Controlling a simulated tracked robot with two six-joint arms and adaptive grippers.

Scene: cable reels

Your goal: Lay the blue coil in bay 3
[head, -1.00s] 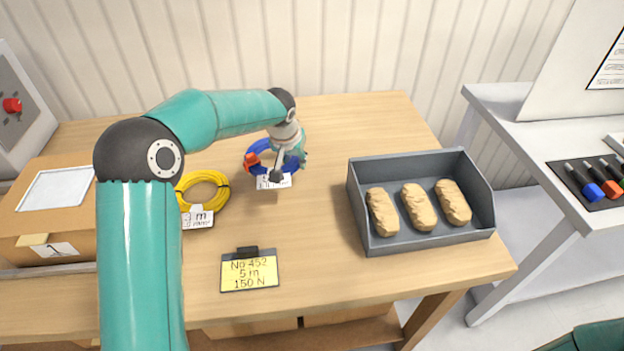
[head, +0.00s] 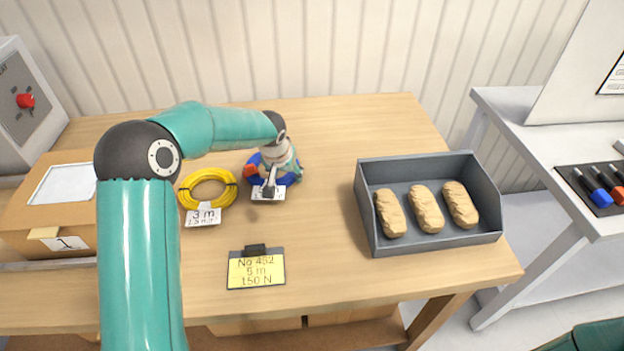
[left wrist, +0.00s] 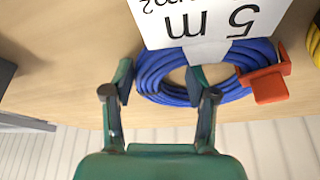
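The blue coil (head: 288,181) lies on the wooden table with an orange-red clip and a white tag. In the left wrist view the coil (left wrist: 160,88) shows close up, its tag (left wrist: 205,20) reading 5 m. My left gripper (head: 279,172) is down at the coil. In the left wrist view the left gripper (left wrist: 161,78) is open, one finger outside the ring and the other over its hole, with coil strands between them. My right gripper is out of view. No bay marked 3 can be made out.
A yellow coil (head: 207,174) tagged 3 m lies left of the blue one. A yellow card (head: 256,269) lies in front. A grey tray (head: 367,205) with three tan loaf-shaped things stands right. A cardboard box (head: 30,215) marked 1 is at left.

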